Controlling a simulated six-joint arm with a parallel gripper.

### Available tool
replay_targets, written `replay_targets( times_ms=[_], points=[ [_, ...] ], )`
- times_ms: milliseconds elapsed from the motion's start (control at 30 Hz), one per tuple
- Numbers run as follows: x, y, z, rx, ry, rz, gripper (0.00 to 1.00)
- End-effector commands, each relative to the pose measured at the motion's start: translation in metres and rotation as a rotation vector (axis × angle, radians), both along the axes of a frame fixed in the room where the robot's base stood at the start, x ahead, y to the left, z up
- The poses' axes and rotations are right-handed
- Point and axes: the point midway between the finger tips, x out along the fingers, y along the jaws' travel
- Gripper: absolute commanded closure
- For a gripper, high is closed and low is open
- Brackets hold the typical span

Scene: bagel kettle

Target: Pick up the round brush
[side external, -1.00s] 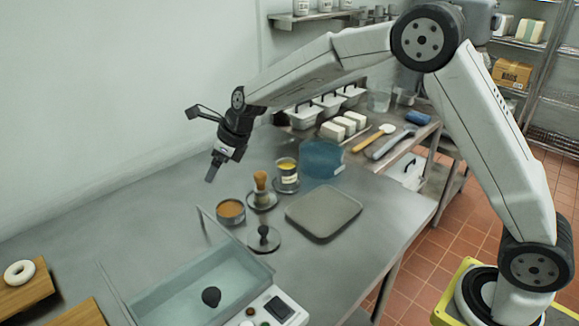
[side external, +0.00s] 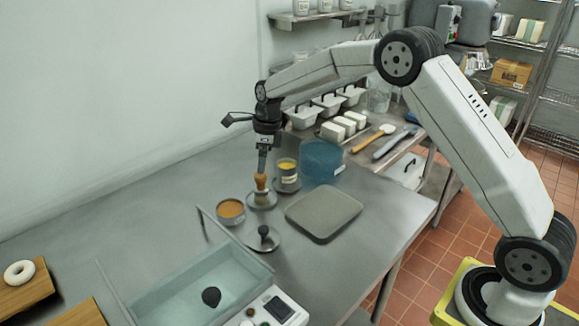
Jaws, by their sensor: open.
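The round brush (side external: 261,182) stands upright with its tan, bulb-like top showing, on a small round dish (side external: 263,201) on the steel counter. My gripper (side external: 262,166) points straight down just above the brush, its fingertips at or very near the brush's top. It is open. From this side I cannot tell whether the fingers straddle the brush or touch it.
A jar with yellow contents (side external: 287,169) stands close to the right of the brush. A tin of orange-brown contents (side external: 231,210) is at its left. A black-knobbed lid (side external: 263,238), a grey tray (side external: 324,212) and a blue tub (side external: 321,158) are nearby.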

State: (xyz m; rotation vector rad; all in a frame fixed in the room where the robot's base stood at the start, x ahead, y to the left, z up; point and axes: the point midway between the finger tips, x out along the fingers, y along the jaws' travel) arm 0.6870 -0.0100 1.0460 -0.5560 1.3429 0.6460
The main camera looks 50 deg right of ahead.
Motion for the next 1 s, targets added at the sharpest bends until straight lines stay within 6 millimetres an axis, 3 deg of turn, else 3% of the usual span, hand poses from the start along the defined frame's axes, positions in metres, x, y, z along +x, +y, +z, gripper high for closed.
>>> replay_targets(
  times_ms=[233, 500, 767, 1000],
  points=[
    [0.0, 0.001, -0.005, 0.001, 0.001, 0.0, 0.05],
    [0.003, 0.003, -0.025, 0.001, 0.001, 0.0, 0.05],
    [0.003, 0.003, -0.029, 0.001, -0.001, 0.0, 0.05],
    [0.005, 0.004, -0.049, 0.001, 0.002, 0.0, 0.05]
  ],
)
